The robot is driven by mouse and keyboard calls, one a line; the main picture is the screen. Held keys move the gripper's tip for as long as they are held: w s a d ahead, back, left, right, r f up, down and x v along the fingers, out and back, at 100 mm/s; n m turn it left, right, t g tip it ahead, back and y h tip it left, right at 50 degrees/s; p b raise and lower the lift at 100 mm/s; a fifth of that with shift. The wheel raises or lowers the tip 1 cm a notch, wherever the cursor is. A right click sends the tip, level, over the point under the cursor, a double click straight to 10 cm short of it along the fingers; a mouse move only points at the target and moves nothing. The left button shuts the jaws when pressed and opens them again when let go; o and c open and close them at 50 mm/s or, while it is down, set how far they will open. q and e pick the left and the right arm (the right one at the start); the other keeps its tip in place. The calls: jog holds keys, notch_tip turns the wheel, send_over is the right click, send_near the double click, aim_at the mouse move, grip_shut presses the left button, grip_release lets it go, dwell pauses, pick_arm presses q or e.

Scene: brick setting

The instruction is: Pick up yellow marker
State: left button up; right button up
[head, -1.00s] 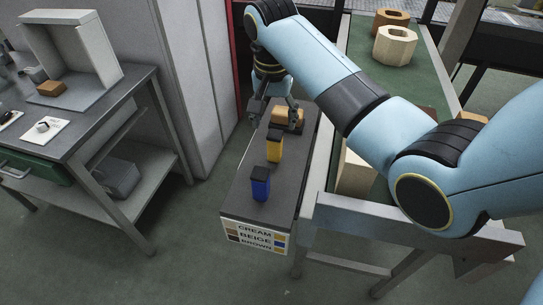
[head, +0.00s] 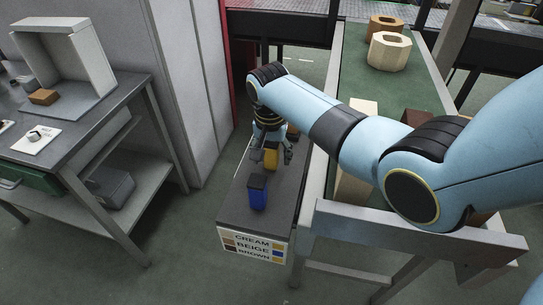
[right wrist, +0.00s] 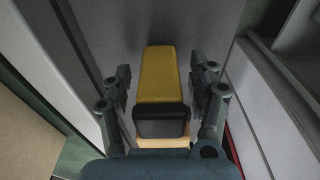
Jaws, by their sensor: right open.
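The yellow marker (head: 270,160), a yellow block with a black end, stands on the narrow dark shelf top (head: 236,205), behind a blue marker (head: 258,192). My right gripper (head: 270,154) is open, with its fingers on either side of the yellow marker. In the right wrist view the yellow marker (right wrist: 160,78) lies between the two spread fingers of the gripper (right wrist: 163,72), with gaps visible on both sides. The gripper hides part of the marker in the head view. My left gripper is not in view.
A label sign (head: 253,246) is on the shelf's front. A green-topped table (head: 385,92) with octagonal blocks (head: 389,51) is at right, a grey workbench (head: 95,120) at left.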

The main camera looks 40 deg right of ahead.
jog(key=c, duration=1.2)
notch_tip(320, 180, up, 10)
jog(key=shift+r+p, duration=0.1)
jog(key=shift+p, duration=0.25)
